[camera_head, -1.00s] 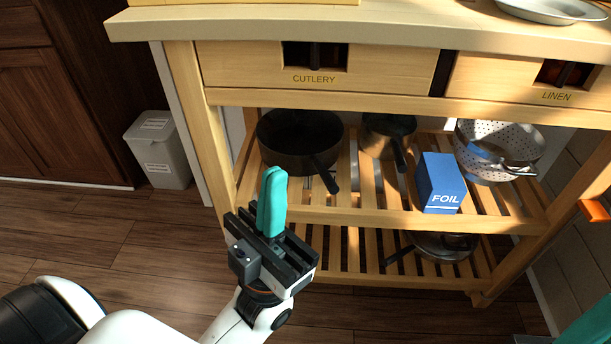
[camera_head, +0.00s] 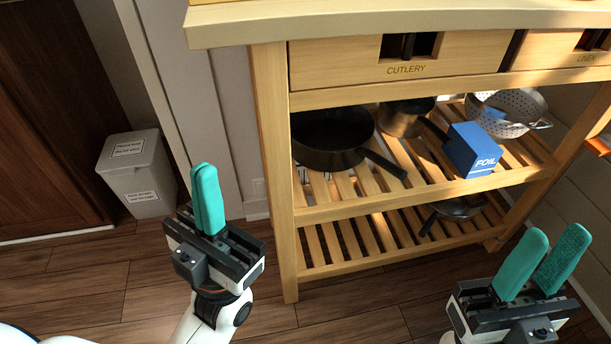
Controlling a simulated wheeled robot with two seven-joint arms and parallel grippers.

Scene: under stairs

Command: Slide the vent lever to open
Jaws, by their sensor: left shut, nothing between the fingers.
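I cannot make out a vent or a vent lever in this view. An orange piece (camera_head: 598,146) shows at the right edge, beyond the wooden cart; I cannot tell what it is.
The wooden cart (camera_head: 278,180) stands ahead, with cutlery and linen drawers. Its slatted shelves hold a black pan (camera_head: 325,140), a saucepan (camera_head: 402,120), a blue foil box (camera_head: 470,150) and a colander (camera_head: 508,108). A grey bin (camera_head: 140,170) stands left. Floor between is clear.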

